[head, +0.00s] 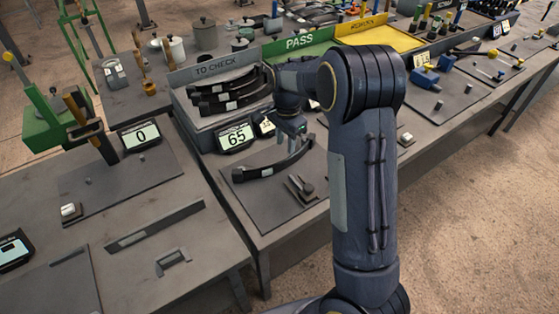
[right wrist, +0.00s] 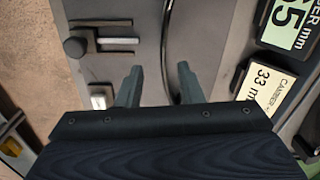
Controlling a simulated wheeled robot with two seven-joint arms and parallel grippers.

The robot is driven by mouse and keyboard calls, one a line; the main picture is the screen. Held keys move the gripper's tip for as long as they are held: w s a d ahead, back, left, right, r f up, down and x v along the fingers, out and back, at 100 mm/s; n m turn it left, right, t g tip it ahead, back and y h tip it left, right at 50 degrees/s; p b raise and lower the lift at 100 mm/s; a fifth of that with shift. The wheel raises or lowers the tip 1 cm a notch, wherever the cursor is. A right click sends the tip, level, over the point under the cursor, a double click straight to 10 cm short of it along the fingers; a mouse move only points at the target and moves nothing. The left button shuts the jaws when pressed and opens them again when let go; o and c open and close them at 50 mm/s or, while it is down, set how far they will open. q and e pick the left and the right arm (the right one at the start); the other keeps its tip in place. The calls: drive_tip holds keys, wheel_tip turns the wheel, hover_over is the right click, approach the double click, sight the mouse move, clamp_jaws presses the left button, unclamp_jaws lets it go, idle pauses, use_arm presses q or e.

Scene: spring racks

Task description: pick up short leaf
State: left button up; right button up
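A black curved leaf (head: 268,171) with a pale label lies on the dark plate in front of the "65" display in the head view. It shows as a thin dark curved strip (right wrist: 167,45) in the right wrist view. My right gripper (head: 292,130) is above the leaf's right part. In the right wrist view the gripper (right wrist: 159,84) is open, its two fingers apart on either side of the strip, with no contact visible. Several more dark leaves (head: 228,92) lie in the "TO CHECK" tray (head: 190,118). I cannot tell by label which leaf is short. My left gripper is not in view.
The "65" display (head: 236,137) stands behind the leaf, with a second display (right wrist: 270,90) reading 33 mm beside it. A small clamp-like fixture (head: 300,187) sits on the plate. Green "PASS" (head: 299,42) and yellow "REWORK" (head: 362,28) trays stand farther back.

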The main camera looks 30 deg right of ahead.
drive_tip(key=shift+w+f, duration=0.15)
drive_tip(key=shift+f, duration=0.6)
drive_tip(key=f+p, duration=0.1)
drive_tip(key=f, duration=0.4)
drive_tip(key=shift+w+a+f+p, duration=0.1)
drive_tip(key=shift+a+f+p, duration=0.15)
drive_tip(key=shift+p, duration=0.15)
drive_tip(key=shift+d+f, duration=0.1)
drive_tip(key=shift+f, duration=0.5)
clamp_jaws()
drive_tip(key=shift+w+r, duration=0.1)
